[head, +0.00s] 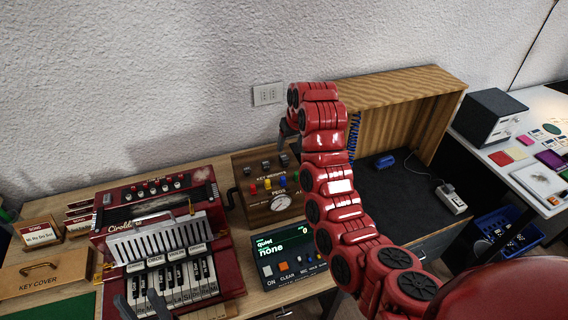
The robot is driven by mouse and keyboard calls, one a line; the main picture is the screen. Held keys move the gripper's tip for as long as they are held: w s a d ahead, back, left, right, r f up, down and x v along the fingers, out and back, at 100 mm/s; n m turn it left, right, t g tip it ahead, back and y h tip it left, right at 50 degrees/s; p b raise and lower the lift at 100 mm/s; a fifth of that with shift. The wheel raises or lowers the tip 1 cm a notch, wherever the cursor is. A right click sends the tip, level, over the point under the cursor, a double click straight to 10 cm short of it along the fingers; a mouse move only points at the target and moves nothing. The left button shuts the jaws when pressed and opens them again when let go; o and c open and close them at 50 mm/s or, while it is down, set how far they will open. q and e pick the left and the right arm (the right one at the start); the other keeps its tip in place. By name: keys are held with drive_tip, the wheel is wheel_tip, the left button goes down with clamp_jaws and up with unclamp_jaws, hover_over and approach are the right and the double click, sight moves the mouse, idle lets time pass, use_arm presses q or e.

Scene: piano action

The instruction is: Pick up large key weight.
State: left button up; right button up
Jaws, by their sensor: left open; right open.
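Dark grey key weights (266,165) sit in a row at the top of the wooden key weights stand (240,181). The one at the right end (284,160) looks largest, though they are small and I cannot be sure. My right gripper (287,132) is open, pointing down just above the right end of this row, apart from the weights. The arm hides part of the stand's right side. My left gripper (143,304) is open at the bottom edge, in front of the red keyboard instrument's keys.
The red keyboard instrument (228,255) stands left of the stand. A control box with a green display (290,247) is in front. A wooden key cover (62,272) lies at far left. An open wooden cabinet (391,90) with a dark mat is behind the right arm.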

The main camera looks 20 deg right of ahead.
sight(284, 156)
drive_tip(key=p+x, duration=0.1)
drive_tip(key=x, duration=0.4)
drive_tip(key=shift+w+a+f+p, duration=0.1)
drive_tip(key=shift+w+f+p, duration=0.3)
drive_tip(key=shift+f+p, duration=0.2)
drive_tip(key=p+x, duration=0.1)
drive_tip(key=x, duration=0.1)
drive_tip(key=shift+w+a+f, duration=0.1)
drive_tip(key=shift+w+f, duration=0.15)
drive_tip(key=shift+w, duration=0.1)
drive_tip(key=shift+w+f+p, duration=0.2)
drive_tip(key=shift+f+p, duration=0.15)
drive_tip(key=shift+f, duration=0.3)
clamp_jaws()
